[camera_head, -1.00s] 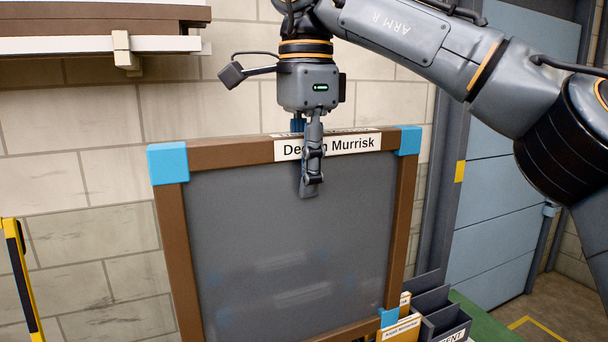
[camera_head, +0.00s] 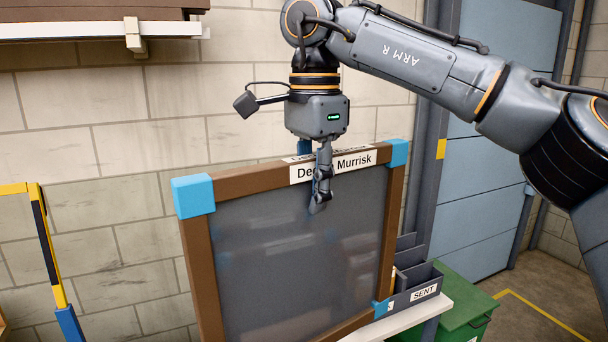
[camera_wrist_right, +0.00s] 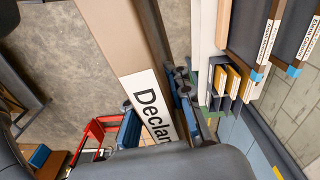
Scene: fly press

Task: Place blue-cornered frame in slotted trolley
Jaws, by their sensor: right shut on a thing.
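The blue-cornered frame (camera_head: 203,260) is a large brown wooden frame with a dark grey panel and a white label beginning "De" and ending "Murrisk". It hangs upright, slightly turned, in the head view. My right gripper (camera_head: 318,190) is shut on its top rail at the label, one finger in front of the panel. In the wrist view the frame's rail (camera_wrist_right: 138,45) runs past the gripper. A yellow-and-black post with a blue foot (camera_head: 48,245) stands at the left; I cannot tell whether it belongs to the slotted trolley. My left gripper is out of view.
A white bench edge (camera_head: 430,308) carries dark trays, one marked "SENT" (camera_head: 424,292). A green bin (camera_head: 467,310) stands at the right. A wall shelf (camera_head: 60,32) is at upper left. Other labelled, blue-cornered frames (camera_wrist_right: 248,40) show in the wrist view.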

